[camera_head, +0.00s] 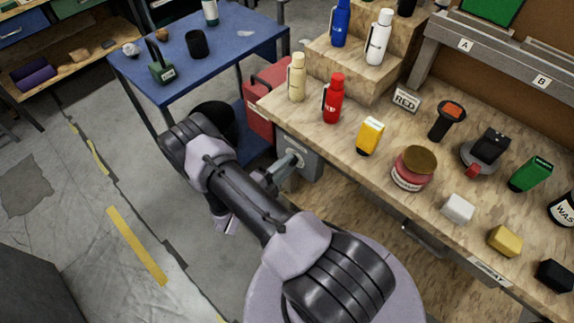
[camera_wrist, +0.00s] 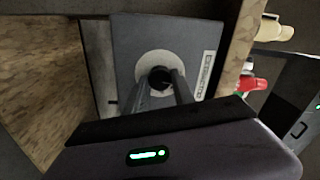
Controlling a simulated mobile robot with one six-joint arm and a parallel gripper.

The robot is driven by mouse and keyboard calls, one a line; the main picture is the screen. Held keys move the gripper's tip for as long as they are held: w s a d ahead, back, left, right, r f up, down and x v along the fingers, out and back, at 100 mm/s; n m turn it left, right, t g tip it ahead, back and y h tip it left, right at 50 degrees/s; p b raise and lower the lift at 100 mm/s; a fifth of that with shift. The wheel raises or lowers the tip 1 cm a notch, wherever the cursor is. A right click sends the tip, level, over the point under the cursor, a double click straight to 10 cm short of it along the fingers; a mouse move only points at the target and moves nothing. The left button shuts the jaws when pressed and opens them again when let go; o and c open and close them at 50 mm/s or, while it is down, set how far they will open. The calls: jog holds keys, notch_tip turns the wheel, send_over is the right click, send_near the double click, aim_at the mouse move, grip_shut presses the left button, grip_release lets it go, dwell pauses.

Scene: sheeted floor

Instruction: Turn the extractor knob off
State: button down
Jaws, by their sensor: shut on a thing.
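The extractor box (camera_wrist: 135,45) is a grey housing under the edge of the wooden bench, with a label (camera_wrist: 204,76) on its face. In the head view the box (camera_head: 309,163) is partly covered by my arm. Its dark round knob (camera_wrist: 160,75) sits in a pale disc in the wrist view. My gripper (camera_wrist: 163,84) reaches straight at the box, its two fingers shut on the knob from either side. In the head view my gripper (camera_head: 295,163) meets the box front. The knob's pointer or setting cannot be made out.
The wooden bench (camera_head: 335,135) overhangs just above the box and carries bottles, including a red one (camera_head: 333,98), plus several small items. A red cabinet (camera_head: 266,95) and a blue table (camera_head: 235,45) stand behind. Floor to the left is clear.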

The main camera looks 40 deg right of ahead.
jog(key=shift+n, duration=1)
jog(key=c, duration=1.1)
grip_release()
jog(key=shift+o, duration=0.2)
jog(key=s+a+p, duration=0.1)
jog(key=a+p, duration=0.2)
jog(key=a, duration=1.4)
jog(key=shift+s+a, duration=0.2)
jog(key=shift+s, duration=0.05)
jog(key=shift+r, duration=0.1)
